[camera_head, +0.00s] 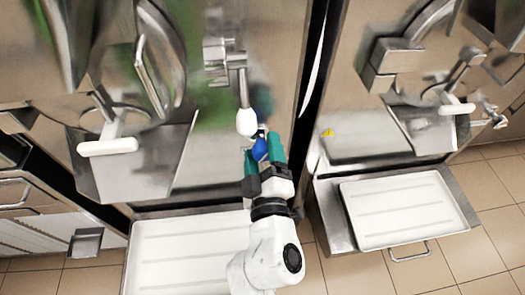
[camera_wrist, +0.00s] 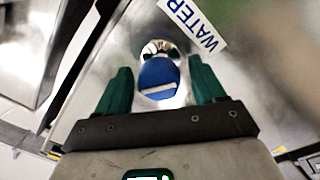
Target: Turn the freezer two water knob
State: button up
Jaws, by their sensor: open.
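The water knob is blue with a white stripe across its face. It shows in the wrist view (camera_wrist: 157,73) and in the head view (camera_head: 260,149), on the metal front of a freezer. A white label reading WATER (camera_wrist: 196,25) is beside it. My gripper (camera_head: 263,153) has teal fingers and is open. In the wrist view (camera_wrist: 161,84) the knob appears between the fingers, with a gap on each side. I cannot tell how far along the fingers it sits. The knob's mount is partly hidden behind it.
A metal lever with a white ball end (camera_head: 246,121) hangs just above my gripper. A white tray (camera_head: 185,262) is below left, another (camera_head: 408,208) at right. A white-handled outlet (camera_head: 107,147) is at left. Tiled floor (camera_head: 445,264) shows lower right.

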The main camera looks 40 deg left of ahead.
jog(key=v, duration=1)
jog(key=shift+s+d, duration=0.25)
jog(key=shift+d, duration=0.05)
dwell(0.4)
